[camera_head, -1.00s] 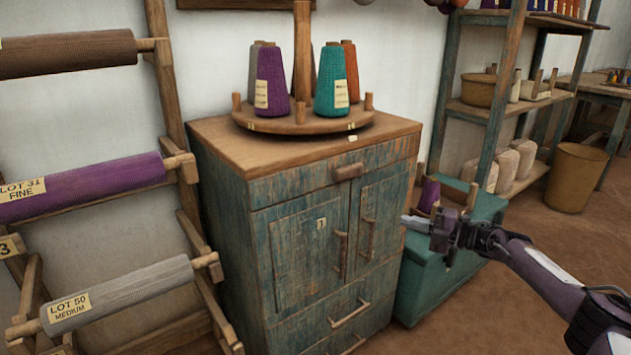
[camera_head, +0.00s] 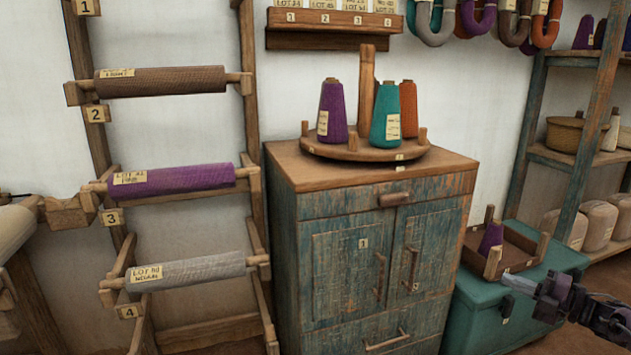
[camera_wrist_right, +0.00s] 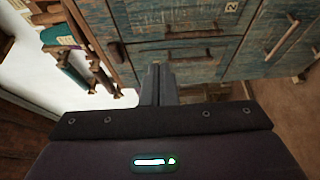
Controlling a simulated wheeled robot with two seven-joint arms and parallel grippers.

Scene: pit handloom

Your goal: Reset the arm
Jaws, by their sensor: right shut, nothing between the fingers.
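My right gripper (camera_head: 520,282) is at the lower right of the head view, in front of the teal chest (camera_head: 476,312). Its fingers are shut with nothing between them. In the right wrist view the closed fingers (camera_wrist_right: 158,84) point toward the worn blue-green cabinet (camera_wrist_right: 190,55). The cabinet also stands right of centre in the head view (camera_head: 338,262). I cannot tell how far the fingertips are from it. My left gripper is in neither view.
A round wooden stand (camera_head: 345,152) with purple, teal and orange yarn cones is on the cabinet. A rack at left holds brown (camera_head: 170,80), purple (camera_head: 185,179) and grey (camera_head: 200,269) rolls. A tray (camera_head: 514,245) with a purple cone sits on the chest. Shelves stand at right.

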